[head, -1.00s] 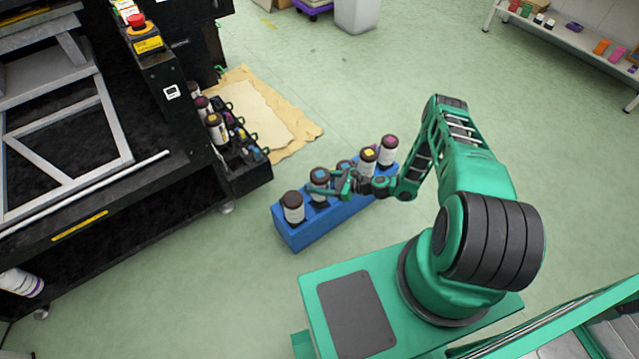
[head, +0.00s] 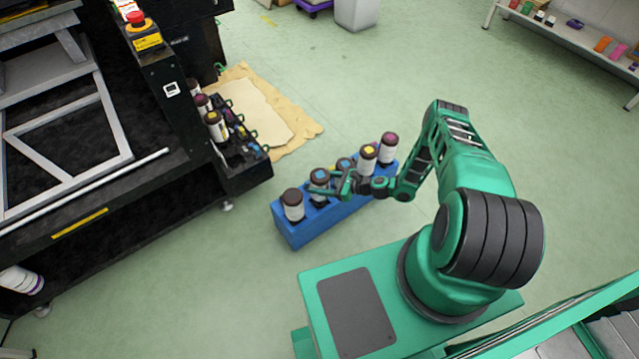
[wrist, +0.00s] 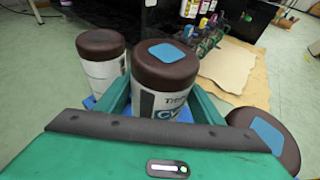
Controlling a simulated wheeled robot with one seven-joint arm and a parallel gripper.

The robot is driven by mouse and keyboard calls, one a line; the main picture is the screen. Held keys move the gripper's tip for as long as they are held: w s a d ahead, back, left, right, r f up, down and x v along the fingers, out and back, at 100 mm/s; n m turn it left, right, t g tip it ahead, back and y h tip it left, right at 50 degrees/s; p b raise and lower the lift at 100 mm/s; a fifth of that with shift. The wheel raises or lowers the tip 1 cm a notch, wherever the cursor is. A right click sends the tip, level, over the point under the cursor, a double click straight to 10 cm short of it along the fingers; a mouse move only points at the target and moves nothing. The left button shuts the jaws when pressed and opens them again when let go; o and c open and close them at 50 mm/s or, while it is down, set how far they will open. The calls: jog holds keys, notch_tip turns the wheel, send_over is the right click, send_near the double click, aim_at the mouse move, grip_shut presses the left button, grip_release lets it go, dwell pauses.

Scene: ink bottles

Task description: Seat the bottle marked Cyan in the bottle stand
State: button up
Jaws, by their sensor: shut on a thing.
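The Cyan bottle (head: 319,180) is white with a brown cap and a blue patch on top. It stands upright over the blue bottle stand (head: 303,238), second from the left in the row. The wrist view shows part of its label, starting "Cy", on the bottle (wrist: 163,85) between my fingers. My gripper (head: 328,187) is shut on it. Its base is hidden, so I cannot tell how deep it sits. Another blue-patched bottle (head: 345,164) is just right of it; its cap also shows in the wrist view (wrist: 268,138).
A plain brown-capped bottle (head: 293,206) stands at the stand's left end. A yellow-patched bottle (head: 367,157) and a magenta-capped bottle (head: 388,148) stand at the right. A black rack (head: 245,178) with several bottles is on the machine's side.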

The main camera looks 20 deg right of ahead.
jog(key=shift+f, duration=1.3)
dwell(0.4)
jog(key=o, duration=1.5)
jog(key=shift+s+d, duration=0.1)
jog(key=v, duration=1)
jog(key=shift+s+d, duration=0.1)
jog(key=shift+d, duration=0.1)
